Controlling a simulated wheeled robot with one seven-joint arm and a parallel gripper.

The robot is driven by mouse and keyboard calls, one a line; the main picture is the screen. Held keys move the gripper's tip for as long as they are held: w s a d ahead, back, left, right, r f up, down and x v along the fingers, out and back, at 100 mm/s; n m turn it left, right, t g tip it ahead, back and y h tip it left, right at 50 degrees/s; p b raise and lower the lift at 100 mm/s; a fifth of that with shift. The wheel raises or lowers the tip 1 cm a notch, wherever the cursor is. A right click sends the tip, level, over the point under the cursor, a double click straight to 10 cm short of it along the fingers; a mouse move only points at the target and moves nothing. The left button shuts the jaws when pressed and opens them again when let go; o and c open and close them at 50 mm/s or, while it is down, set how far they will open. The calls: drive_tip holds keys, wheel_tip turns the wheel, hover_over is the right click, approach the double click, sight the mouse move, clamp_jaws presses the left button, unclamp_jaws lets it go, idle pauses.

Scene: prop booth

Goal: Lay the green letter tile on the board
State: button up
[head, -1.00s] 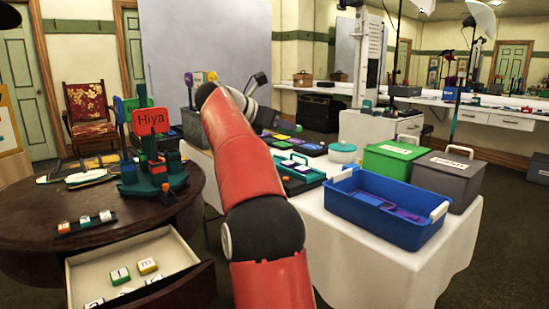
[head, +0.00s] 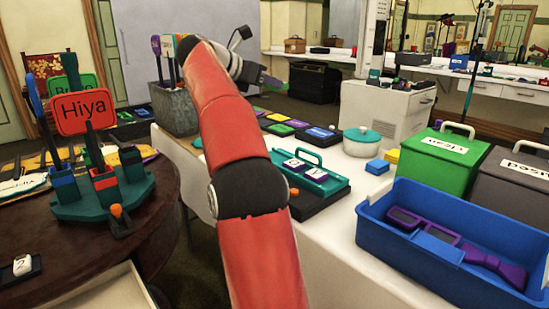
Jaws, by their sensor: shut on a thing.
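My red arm reaches forward from the bottom of the head view. My gripper (head: 268,78) is small and far off at the arm's end, above the floor beyond the white table. A dark board (head: 338,146) with several coloured tiles lies along the back of the white table. A green tile (head: 280,130) lies on it, between yellow and purple ones. A teal tray (head: 338,184) with two white-faced purple tiles stands nearer. My gripper is apart from both.
The round wooden table (head: 150,232), with a sign stand (head: 105,195), is at left. A grey planter (head: 172,108) stands behind.

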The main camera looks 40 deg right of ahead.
drive_tip(key=f+b, duration=0.4)
drive_tip(key=f, duration=0.3)
drive_tip(key=f+b, duration=0.4)
drive_tip(key=f, duration=0.4)
drive_tip(key=shift+s+a+f, duration=0.1)
drive_tip(key=shift+s+a, duration=0.05)
drive_tip(key=shift+a, duration=0.05)
drive_tip(key=shift+f+b, duration=0.7)
drive_tip(key=shift+f, duration=1.7)
drive_tip(key=shift+f, duration=0.15)
drive_tip(key=o, duration=1)
